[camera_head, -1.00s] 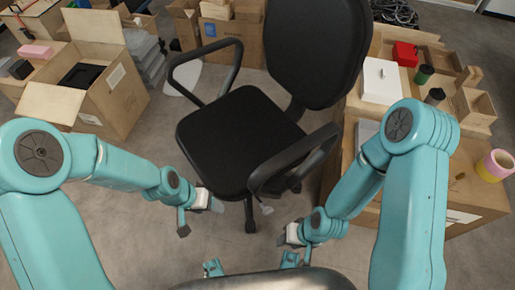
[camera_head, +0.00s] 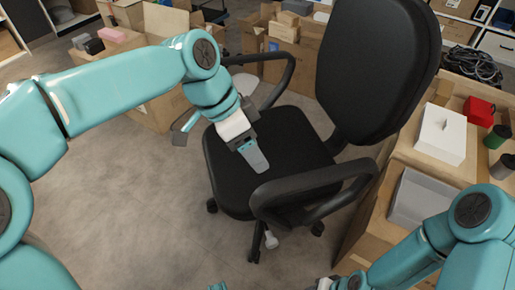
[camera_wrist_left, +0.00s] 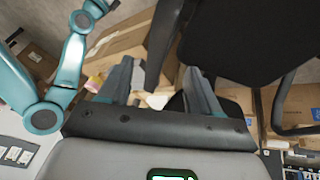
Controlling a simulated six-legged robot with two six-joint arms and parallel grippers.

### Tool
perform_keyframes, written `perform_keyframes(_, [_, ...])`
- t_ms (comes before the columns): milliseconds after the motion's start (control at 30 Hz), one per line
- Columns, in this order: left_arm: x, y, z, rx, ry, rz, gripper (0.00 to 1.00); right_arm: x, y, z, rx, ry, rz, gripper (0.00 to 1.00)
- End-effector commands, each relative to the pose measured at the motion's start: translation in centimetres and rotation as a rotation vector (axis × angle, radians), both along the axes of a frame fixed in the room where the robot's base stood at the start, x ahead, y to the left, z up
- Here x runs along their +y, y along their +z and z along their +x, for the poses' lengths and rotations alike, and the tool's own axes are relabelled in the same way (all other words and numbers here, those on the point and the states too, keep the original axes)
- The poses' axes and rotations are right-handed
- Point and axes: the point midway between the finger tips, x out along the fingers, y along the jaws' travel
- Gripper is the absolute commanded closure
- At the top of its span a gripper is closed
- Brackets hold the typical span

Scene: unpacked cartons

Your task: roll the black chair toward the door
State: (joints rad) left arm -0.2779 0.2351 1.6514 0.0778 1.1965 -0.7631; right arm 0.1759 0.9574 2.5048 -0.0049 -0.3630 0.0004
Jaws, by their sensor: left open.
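The black chair (camera_head: 268,145) stands on its castors in front of me, with its backrest (camera_head: 375,65) to the right and an armrest (camera_head: 315,190) on its near side. My left gripper (camera_head: 221,152) is open and empty in the head view, one finger over the seat and the other left of it. In the left wrist view its open fingers (camera_wrist_left: 160,85) face a dark chair part (camera_wrist_left: 163,40); contact cannot be told. My right gripper (camera_head: 322,284) is cut off at the bottom edge of the head view. No door can be made out.
Cartons (camera_head: 165,108) stand behind the chair at the left and back. A carton stack (camera_head: 400,165) with a white box (camera_head: 440,134), a grey box (camera_head: 418,200) and a red item (camera_head: 478,110) stands close on the right. The floor (camera_head: 120,200) left of the chair is clear.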

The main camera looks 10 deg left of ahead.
Motion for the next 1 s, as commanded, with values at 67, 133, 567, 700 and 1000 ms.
perform_keyframes(67, [0.1, 0.0, 0.0, 0.0, 0.001, 0.0, 0.37, 0.0, 0.0, 0.0, 0.0, 0.0, 0.0, 0.57])
perform_keyframes(133, [0.1, -0.2, 0.1, 0.001, 0.002, 0.001, 0.37, 0.0, -0.1, 0.0, 0.0, 0.0, 0.0, 0.57])
perform_keyframes(567, [-3.0, -6.7, 0.5, 0.005, 0.0, 0.002, 0.37, -0.5, -3.0, 0.5, -0.008, -0.02, -0.004, 0.57])
perform_keyframes(700, [-4.3, -9.2, 0.6, 0.005, -0.001, 0.002, 0.37, -0.7, -4.0, 0.8, -0.013, -0.029, -0.006, 0.57])
perform_keyframes(1000, [-6.6, -13.7, 0.8, 0.003, 0.0, 0.001, 0.37, -1.1, -5.8, 1.2, -0.021, -0.046, -0.009, 0.57])
